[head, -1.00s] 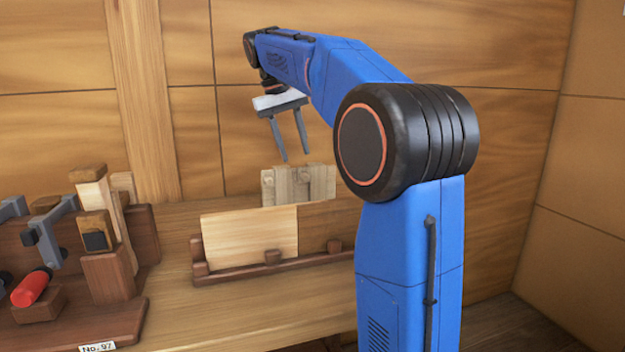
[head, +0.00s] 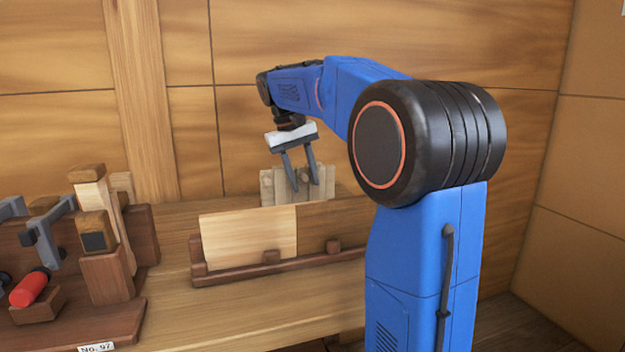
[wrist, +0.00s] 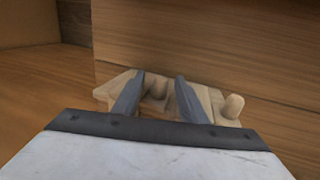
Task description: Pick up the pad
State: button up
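A pale wooden piece with rounded pegs, which looks to be the pad (head: 269,188), stands on the bench behind a low rack of boards. The wrist view shows it too (wrist: 115,88), with one peg between my fingers and another to the right. My gripper (head: 304,185) points down, its fingertips at the height of the pale piece's upper part. In the wrist view my gripper (wrist: 160,78) is open, its fingers on either side of the middle peg. I cannot tell whether they touch it. The lower part of the piece is hidden behind the boards.
A light board (head: 248,235) and a darker board (head: 340,222) stand in a brown rack (head: 228,275) in front. Clamps (head: 45,235), a red-handled tool (head: 30,288) and wooden blocks (head: 107,275) stand at the left. The wooden wall (head: 400,35) is close behind.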

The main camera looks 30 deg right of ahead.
grip_shut()
